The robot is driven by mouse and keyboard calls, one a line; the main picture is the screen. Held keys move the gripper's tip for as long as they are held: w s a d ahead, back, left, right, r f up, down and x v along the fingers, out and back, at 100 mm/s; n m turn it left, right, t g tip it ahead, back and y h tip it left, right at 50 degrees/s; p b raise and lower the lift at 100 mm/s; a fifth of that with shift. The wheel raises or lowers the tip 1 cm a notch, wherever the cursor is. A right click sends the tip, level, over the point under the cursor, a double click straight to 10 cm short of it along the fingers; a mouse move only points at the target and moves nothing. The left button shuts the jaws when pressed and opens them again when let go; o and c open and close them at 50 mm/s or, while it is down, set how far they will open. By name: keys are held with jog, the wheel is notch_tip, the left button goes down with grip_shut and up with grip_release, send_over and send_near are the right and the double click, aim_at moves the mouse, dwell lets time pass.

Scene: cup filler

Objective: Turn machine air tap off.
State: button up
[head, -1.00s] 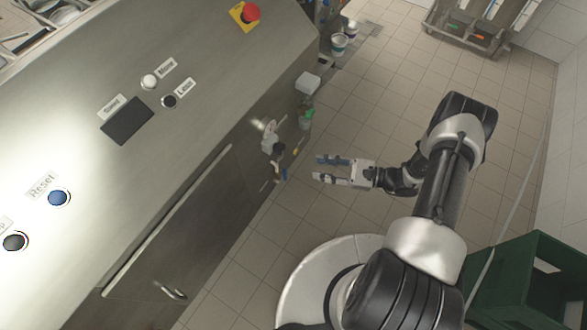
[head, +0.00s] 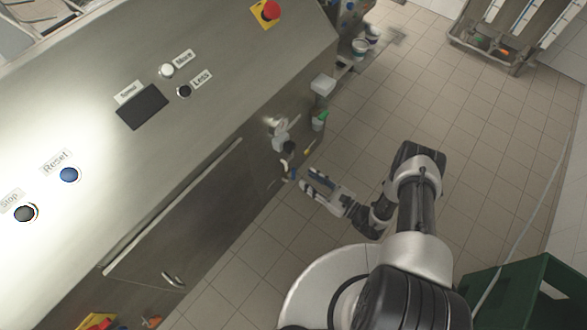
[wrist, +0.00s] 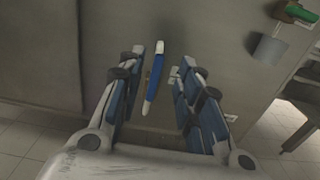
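The machine's air tap shows as a blue lever handle (wrist: 154,80) in the wrist view, roughly upright in the picture and slightly tilted. In the head view the blue handle (head: 292,174) is small, low on the machine's side panel below a grey fitting (head: 284,140). My gripper (head: 307,180) is close to the right of the handle. In the wrist view my gripper (wrist: 160,72) is open, with one blue-padded finger on each side of the handle. I see no contact with it. The handle's pivot is hard to make out.
The machine's steel front (head: 190,190) stands at the left. A green-handled valve (head: 320,121) and a grey box (head: 322,84) are farther along its side. A green crate (head: 530,290) is at the lower right.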

aim_at(293, 169)
jog(key=b+x, duration=0.1)
jog(key=x, duration=0.6)
jog(key=shift+w+a, duration=0.3)
jog(key=shift+c, duration=0.3)
grip_shut()
